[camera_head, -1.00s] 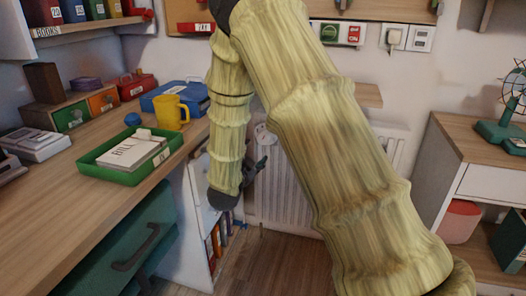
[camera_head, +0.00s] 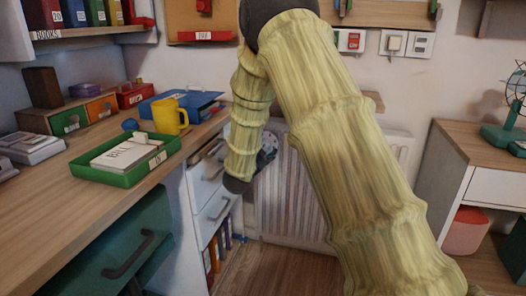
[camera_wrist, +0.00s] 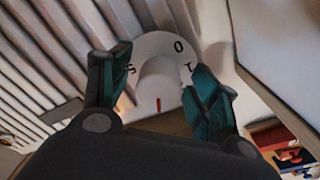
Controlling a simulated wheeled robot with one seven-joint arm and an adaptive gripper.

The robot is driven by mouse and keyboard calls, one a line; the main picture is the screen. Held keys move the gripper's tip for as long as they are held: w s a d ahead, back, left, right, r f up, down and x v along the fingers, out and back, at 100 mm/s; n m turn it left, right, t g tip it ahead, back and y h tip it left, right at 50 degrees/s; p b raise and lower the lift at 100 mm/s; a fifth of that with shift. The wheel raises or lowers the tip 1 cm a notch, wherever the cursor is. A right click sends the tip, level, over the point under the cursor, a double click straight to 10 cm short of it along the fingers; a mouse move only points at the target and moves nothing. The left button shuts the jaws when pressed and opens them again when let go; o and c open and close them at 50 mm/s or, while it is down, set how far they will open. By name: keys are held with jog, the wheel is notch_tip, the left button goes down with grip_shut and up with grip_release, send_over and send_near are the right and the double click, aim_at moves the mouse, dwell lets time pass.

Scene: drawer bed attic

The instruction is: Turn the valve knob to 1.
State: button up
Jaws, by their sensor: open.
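The valve knob (camera_wrist: 158,82) is a white round knob in front of a round white dial plate (camera_wrist: 160,44) by the radiator. A red mark shows at the knob's lower edge in the wrist view. My gripper (camera_wrist: 158,84) is open, with one dark green finger on each side of the knob. I cannot tell whether either finger touches it. In the head view, the dial (camera_head: 270,142) is partly covered by my arm and gripper.
The white ribbed radiator (camera_head: 290,195) stands behind the valve. A desk (camera_head: 65,215) with white drawers (camera_head: 214,208) is close on the left. A cabinet (camera_head: 495,186) stands at the right. Wooden floor (camera_head: 280,270) shows between them.

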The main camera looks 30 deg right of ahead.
jog(key=shift+w+d, duration=0.2)
jog(key=c, duration=1)
